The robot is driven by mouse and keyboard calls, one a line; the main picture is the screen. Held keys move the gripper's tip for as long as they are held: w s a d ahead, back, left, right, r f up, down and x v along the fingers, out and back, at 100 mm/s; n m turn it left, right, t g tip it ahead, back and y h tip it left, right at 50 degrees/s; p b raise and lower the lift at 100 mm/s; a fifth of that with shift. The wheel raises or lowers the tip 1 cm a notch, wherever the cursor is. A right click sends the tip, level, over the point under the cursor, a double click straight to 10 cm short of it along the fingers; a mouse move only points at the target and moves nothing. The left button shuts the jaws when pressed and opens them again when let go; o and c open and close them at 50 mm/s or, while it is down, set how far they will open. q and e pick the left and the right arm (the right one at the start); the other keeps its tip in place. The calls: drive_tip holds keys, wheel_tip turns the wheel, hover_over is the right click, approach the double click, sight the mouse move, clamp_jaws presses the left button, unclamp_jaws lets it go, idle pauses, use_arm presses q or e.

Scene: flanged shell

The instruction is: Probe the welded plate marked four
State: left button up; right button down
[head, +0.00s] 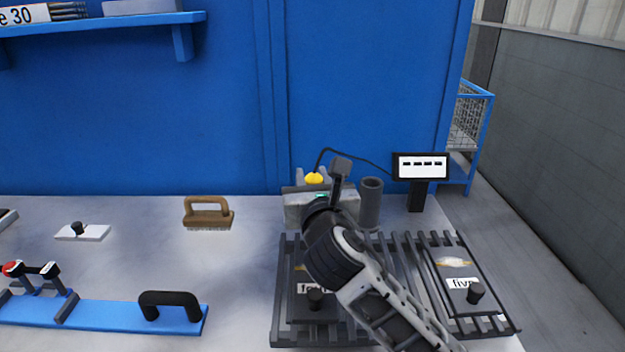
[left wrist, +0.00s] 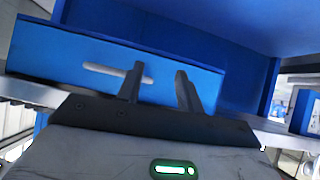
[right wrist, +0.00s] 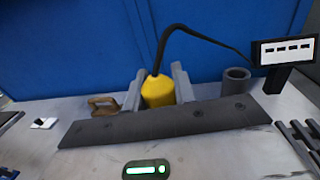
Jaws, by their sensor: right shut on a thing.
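My right gripper (head: 314,176) is shut on a yellow probe (right wrist: 158,92), held above the back of the bench; a black cable runs from the probe. The yellow probe also shows in the head view (head: 314,180). A dark plate with a black knob, marked four (head: 297,304), lies on the slatted rack, its label partly hidden by my right arm. The plate marked five (head: 486,305) lies to its right, with a pale weld patch and a knob. My left gripper (left wrist: 158,82) shows only in the left wrist view, open and empty before a blue panel.
A display with dashes (head: 420,165) stands behind the rack (head: 281,310), beside a grey cylindrical holder (head: 371,203). A grey block (head: 297,212) sits behind the gripper. A wooden brush (head: 207,213) and a blue fixture with a black handle (head: 100,314) lie left.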

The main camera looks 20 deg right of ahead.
use_arm(q)
drive_tip(key=shift+f, duration=0.2)
use_arm(e)
drive_tip(key=shift+f, duration=0.65)
idle(0.4)
idle(0.9)
